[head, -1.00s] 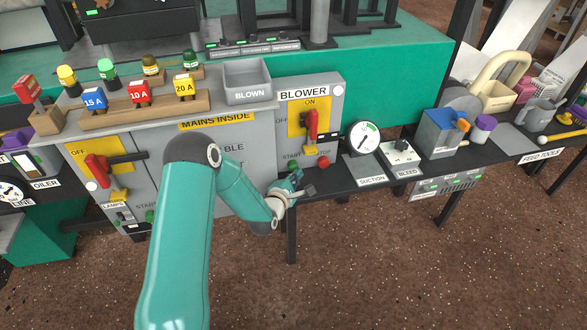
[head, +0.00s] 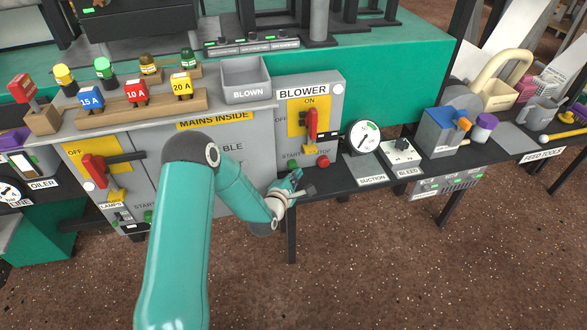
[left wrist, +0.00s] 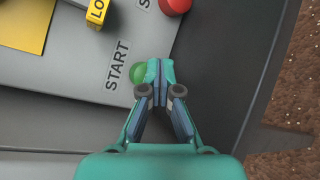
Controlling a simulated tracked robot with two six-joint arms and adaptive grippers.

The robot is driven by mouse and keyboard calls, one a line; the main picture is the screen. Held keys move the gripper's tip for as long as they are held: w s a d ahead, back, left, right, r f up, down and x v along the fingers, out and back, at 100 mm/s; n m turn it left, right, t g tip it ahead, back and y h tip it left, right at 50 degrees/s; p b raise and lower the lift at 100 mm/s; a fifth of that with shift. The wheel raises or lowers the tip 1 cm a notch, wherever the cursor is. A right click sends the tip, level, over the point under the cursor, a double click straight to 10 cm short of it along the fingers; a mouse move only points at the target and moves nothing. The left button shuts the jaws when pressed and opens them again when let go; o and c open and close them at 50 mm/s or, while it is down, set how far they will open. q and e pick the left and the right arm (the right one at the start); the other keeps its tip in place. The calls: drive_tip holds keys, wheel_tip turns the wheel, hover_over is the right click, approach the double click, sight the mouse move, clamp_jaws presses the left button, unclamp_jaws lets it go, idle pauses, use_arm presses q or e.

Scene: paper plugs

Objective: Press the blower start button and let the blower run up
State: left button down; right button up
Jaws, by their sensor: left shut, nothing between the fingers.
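The green start button (left wrist: 140,73) shows beside the word START on the grey blower panel in the left wrist view. My left gripper (left wrist: 158,70) is shut and empty, with its fingertips over the right side of the button. I cannot tell whether they touch it or how far it is pressed. My right gripper is not in view.
The red blower lever (head: 312,122) stands upright near ON. The suction gauge (head: 363,137) and bleed box (head: 400,153) are on the dark shelf to the right. The mains cabinet (head: 260,145) is to the left, with the blown tray (head: 246,80) on top.

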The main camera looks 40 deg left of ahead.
use_arm(q)
drive_tip(key=shift+a+r, duration=0.4)
drive_tip(key=shift+a, duration=0.2)
drive_tip(key=shift+s+d+f+b, duration=0.15)
drive_tip(key=shift+s+d, duration=0.65)
drive_tip(key=shift+d, duration=0.3)
drive_tip(key=shift+s+d+f+b, duration=0.1)
drive_tip(key=shift+s+d+b, duration=0.05)
drive_tip(key=shift+s+d, duration=0.8)
drive_tip(key=shift+w+d, duration=0.2)
